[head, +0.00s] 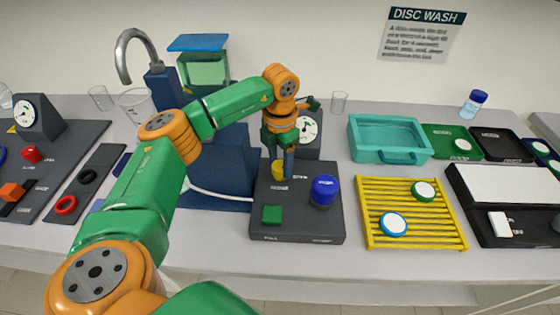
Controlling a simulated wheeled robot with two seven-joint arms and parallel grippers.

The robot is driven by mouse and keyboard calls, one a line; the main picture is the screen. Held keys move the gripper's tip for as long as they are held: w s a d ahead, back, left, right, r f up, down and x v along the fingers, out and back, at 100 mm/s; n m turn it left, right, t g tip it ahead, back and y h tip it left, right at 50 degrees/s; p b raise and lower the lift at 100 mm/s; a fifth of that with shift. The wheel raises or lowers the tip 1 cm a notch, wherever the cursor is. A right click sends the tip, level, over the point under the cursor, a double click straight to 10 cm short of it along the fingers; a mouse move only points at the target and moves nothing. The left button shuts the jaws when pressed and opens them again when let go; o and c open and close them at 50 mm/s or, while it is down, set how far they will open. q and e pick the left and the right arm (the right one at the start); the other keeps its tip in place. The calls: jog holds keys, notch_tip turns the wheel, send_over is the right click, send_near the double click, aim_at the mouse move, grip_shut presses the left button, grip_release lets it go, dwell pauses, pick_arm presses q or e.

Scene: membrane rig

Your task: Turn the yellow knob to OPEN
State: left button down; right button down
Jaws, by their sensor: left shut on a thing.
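The yellow knob (278,169) stands on the dark rig panel (296,222), toward its back, left of the big blue knob (324,190) and behind the green square block (272,214). My left gripper (286,170) points down from above and is shut on the yellow knob, covering part of it. The knob's pointer and any OPEN marking near it are too hidden or small to read. My right gripper is not in view.
A dial gauge (307,128) stands right behind the panel, close to my left wrist. A yellow rack (410,240) with white discs is to the right, and a teal basin (388,138) is behind it. A dark blue machine (222,165) stands to the left.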

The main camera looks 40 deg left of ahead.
aim_at(280, 165)
pick_arm(q)
jog(key=n, duration=0.5)
jog(key=shift+n+p, duration=0.4)
jog(key=shift+n, duration=1.9)
jog(key=shift+c, duration=1.3)
grip_release()
notch_tip(280, 165, up, 6)
jog(key=shift+w+r+b, duration=0.1)
jog(key=shift+r+b, duration=0.1)
jog(key=shift+b, duration=0.65)
jog(key=shift+r, duration=0.35)
